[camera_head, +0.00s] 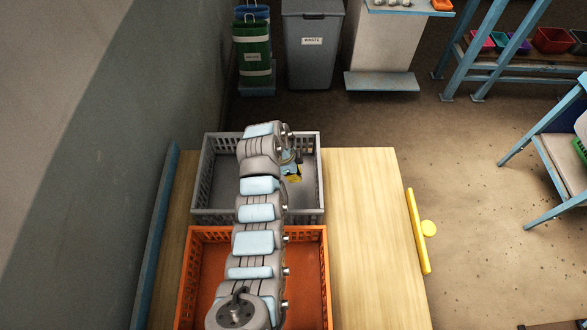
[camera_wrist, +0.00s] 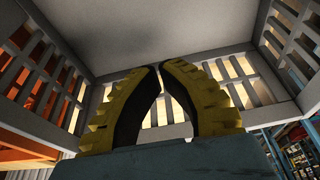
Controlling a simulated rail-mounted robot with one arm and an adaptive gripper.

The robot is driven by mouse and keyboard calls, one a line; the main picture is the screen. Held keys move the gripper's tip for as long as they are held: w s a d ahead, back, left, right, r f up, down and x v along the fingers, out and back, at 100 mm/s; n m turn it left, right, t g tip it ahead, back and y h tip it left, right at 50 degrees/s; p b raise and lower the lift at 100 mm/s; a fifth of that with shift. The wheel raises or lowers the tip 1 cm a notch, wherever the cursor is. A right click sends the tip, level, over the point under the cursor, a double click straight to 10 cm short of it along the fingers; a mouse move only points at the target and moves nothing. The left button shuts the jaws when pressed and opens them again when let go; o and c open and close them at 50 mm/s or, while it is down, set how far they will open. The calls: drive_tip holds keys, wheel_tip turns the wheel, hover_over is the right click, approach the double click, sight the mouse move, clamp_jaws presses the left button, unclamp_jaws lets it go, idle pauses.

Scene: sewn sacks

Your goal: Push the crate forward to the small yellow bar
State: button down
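A grey slatted crate (camera_head: 208,214) sits on the wooden table, and an orange crate (camera_head: 318,234) stands close in front of it. My arm reaches over both crates. My gripper (camera_head: 293,178) is inside the grey crate, toward its right side, with no sack visible there. In the wrist view its yellow-ribbed fingers (camera_wrist: 160,68) meet at the tips with nothing between them. The grey crate's floor (camera_wrist: 150,25) and slotted walls surround the fingers.
Bare table (camera_head: 365,230) lies between the crates and the yellow bar. A blue rail (camera_head: 157,235) and a wall run along the left. Blue-framed shelving stands at right.

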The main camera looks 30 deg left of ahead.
drive_tip(key=shift+x, duration=0.85)
drive_tip(key=shift+w+d+f+p, duration=0.2)
drive_tip(key=shift+w+d, duration=0.1)
drive_tip(key=shift+d, duration=0.35)
drive_tip(key=shift+w+d+f+p, duration=0.15)
drive_tip(key=shift+w+d, duration=0.2)
drive_tip(key=shift+d, duration=0.25)
drive_tip(key=shift+w+d+f+p, duration=0.2)
drive_tip(key=shift+w+d, duration=0.1)
drive_tip(key=shift+d, duration=0.35)
drive_tip(key=shift+r, duration=0.1)
